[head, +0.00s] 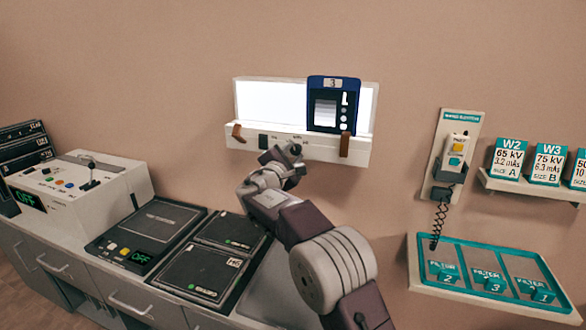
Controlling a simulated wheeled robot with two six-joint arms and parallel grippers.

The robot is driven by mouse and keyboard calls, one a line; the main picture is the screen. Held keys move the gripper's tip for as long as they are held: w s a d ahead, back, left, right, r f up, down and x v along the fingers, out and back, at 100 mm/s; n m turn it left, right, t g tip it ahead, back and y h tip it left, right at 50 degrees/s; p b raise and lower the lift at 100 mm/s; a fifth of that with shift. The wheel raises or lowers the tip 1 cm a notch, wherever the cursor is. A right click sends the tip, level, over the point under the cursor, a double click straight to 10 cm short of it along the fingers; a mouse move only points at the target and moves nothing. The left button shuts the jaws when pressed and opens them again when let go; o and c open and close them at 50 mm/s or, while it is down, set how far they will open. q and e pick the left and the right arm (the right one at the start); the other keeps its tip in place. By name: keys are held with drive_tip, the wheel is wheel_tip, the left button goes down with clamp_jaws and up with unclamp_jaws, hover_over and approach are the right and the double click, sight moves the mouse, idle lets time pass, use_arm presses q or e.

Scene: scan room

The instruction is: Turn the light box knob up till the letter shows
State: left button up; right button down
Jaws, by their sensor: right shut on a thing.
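The light box (270,101) hangs on the wall, its panel glowing bright white. A dark blue framed film (321,84) stands against the right part of the panel. It has a label "3", a pale striped patch and small white marks on its right side; I cannot tell surely whether one is a letter. My right gripper (279,153) is at the box's lower front ledge, left of the film, shut on what seems to be the knob. The knob itself is hidden behind the gripper. My left gripper is not in view.
Brown clips (237,132) sit at the ledge ends. Below left are a control console (120,177) and dark cassettes (212,262) on the counter. At right are a handset (457,150) with coiled cord, a card shelf (530,187) and a teal filter tray (480,244).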

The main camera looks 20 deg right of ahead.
drive_tip(key=shift+m+b, duration=1.1)
drive_tip(key=c, duration=1.1)
unclamp_jaws()
drive_tip(key=shift+o, duration=0.2)
drive_tip(key=shift+s+a+f, duration=0.1)
drive_tip(key=shift+s+a, duration=0.1)
drive_tip(key=shift+s, duration=0.05)
drive_tip(key=b+v, duration=0.2)
drive_tip(key=v, duration=0.6)
drive_tip(key=shift+s, duration=0.2)
drive_tip(key=shift+a, duration=0.15)
